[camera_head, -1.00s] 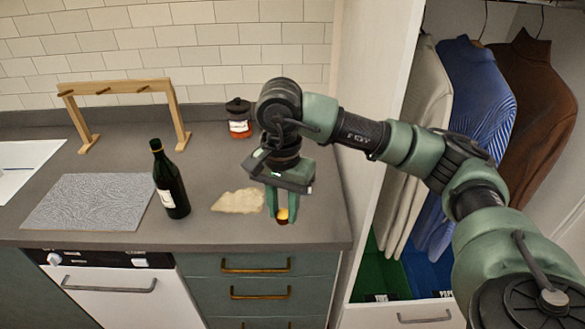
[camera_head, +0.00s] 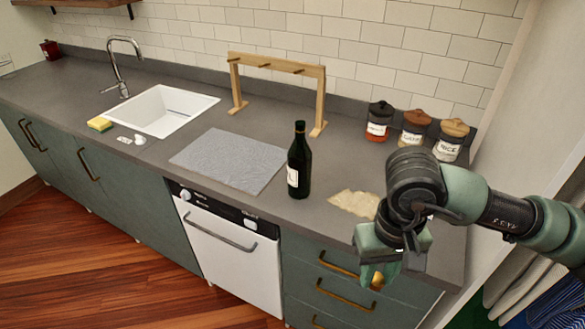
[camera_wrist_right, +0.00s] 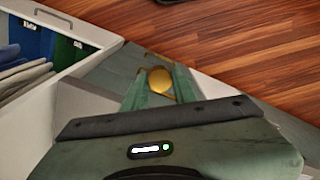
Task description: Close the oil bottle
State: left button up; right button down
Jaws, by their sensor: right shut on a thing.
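A dark green oil bottle (camera_head: 299,168) with a white label stands upright on the grey counter in the head view. Whether its mouth is open is too small to tell. My right gripper (camera_head: 379,279) points down at the counter's front edge, to the right of the bottle and apart from it. It is shut on a small round gold-yellow piece (camera_head: 378,281), perhaps the bottle's cap. In the right wrist view this gold piece (camera_wrist_right: 159,80) sits between the green fingers of the gripper (camera_wrist_right: 159,88). My left gripper does not show.
A beige flat patch (camera_head: 352,203) lies between bottle and right arm. A grey mat (camera_head: 228,160), wooden rack (camera_head: 277,64) and sink (camera_head: 165,108) are left of the bottle. Jars (camera_head: 413,130) stand behind. Drawers with handles (camera_head: 345,293) are below the gripper.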

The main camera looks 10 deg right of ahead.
aim_at(299, 155)
jog(key=i+u, duration=0.2)
jog(key=u, duration=0.15)
jog(key=i+l+u, duration=0.2)
jog(key=l, duration=0.3)
jog(key=l+u, duration=0.2)
jog(key=l, duration=0.25)
